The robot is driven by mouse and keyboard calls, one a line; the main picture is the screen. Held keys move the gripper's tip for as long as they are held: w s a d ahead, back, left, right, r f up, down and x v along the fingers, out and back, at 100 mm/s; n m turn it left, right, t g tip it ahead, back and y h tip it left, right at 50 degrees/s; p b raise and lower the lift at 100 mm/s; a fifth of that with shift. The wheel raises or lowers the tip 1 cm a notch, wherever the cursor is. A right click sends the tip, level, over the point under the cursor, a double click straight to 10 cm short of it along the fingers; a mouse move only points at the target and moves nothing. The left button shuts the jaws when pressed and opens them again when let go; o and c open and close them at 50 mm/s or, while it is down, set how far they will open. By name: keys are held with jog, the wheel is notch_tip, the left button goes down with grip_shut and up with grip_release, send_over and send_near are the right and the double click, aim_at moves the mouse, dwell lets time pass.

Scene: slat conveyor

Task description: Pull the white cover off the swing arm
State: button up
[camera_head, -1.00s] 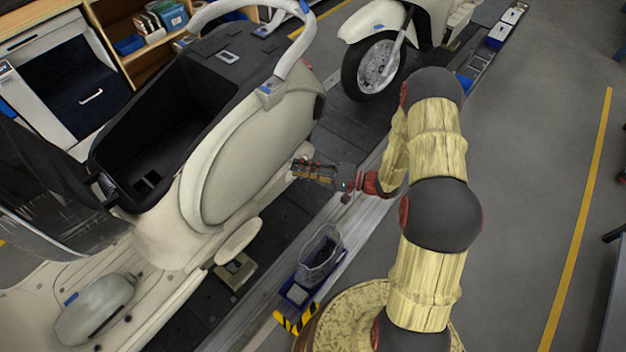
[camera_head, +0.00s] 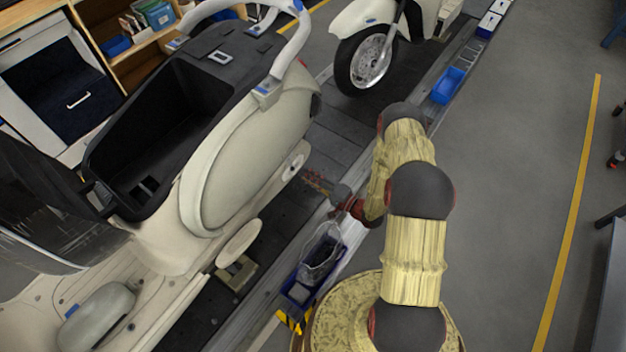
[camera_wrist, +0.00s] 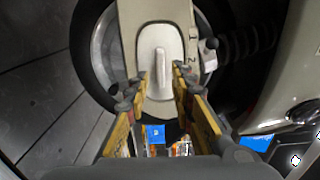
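The white cover (camera_wrist: 148,38) is a rounded plate with a raised upright grip ridge (camera_wrist: 161,70). In the wrist view it sits on the cream swing arm (camera_wrist: 129,22), in front of the wheel. My gripper (camera_wrist: 160,88) is open and empty, its yellow-sided fingers spread to either side of the ridge's lower end, with a gap on both sides. Whether the tips reach the ridge in depth I cannot tell. In the head view the swing arm (camera_head: 293,164) shows small beneath the scooter's rear body, and my gripper (camera_head: 322,184) is just right of and below it.
The cream scooter (camera_head: 255,150) stands on the dark slat conveyor (camera_head: 335,140). A blue bin holding a clear bag (camera_head: 301,291) is at the conveyor's near edge. Another blue bin (camera_head: 448,86) stands farther up. Open grey floor (camera_head: 510,170) lies to the right.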

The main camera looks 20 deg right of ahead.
aim_at(296, 168)
jog(key=shift+r+b+x, duration=0.15)
jog(key=shift+b+x, duration=0.15)
jog(key=shift+x, duration=1.15)
jog(key=shift+r+b+x, duration=0.15)
jog(key=shift+b+x, duration=0.15)
jog(key=shift+x, duration=1.15)
jog(key=shift+w+a+f, duration=0.15)
jog(key=shift+w, duration=0.1)
jog(key=shift+o, duration=1.3)
jog(key=shift+s+f, duration=0.15)
jog(key=shift+s, duration=0.1)
grip_shut()
